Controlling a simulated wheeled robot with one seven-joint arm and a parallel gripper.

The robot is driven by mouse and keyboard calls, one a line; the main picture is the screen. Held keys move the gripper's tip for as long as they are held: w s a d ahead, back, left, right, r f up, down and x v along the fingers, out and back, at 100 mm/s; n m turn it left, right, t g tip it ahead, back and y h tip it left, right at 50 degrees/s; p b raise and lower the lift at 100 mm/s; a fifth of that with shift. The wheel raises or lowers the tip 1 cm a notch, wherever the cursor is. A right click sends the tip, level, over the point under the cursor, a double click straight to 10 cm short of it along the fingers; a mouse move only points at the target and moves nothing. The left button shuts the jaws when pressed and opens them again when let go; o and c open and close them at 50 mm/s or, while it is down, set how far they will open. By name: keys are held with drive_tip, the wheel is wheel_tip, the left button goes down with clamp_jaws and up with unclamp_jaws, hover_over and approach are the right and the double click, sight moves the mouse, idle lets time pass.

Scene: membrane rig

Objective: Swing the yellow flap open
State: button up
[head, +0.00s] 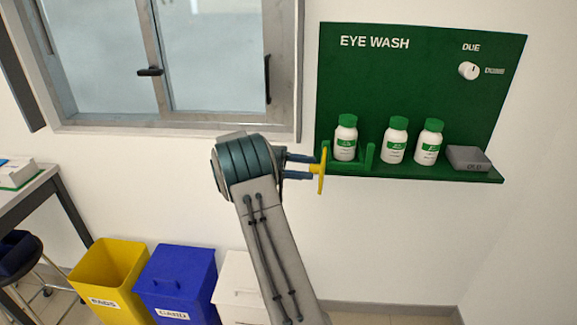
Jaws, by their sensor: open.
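The yellow flap (322,174) stands upright, seen nearly edge-on, at the left end of the green eye wash shelf. A short yellow stub points from it toward my gripper. My gripper (311,167) is just left of the flap, its two fingers pointing right, one above and one below the stub. The fingers are open; I cannot tell whether they touch the stub or the flap. A white bottle with a green cap (346,138) stands right behind the flap, beside a low green divider (370,157).
The green eye wash board (420,85) carries two more bottles (395,140), (429,142), a grey box (468,158) and a dial (469,71). A window (200,128) is left. Yellow (107,265), blue (178,275) and white (232,285) bins stand below.

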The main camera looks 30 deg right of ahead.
drive_tip(key=v, duration=1.3)
drive_tip(key=shift+w, duration=0.2)
drive_tip(key=shift+a, duration=0.15)
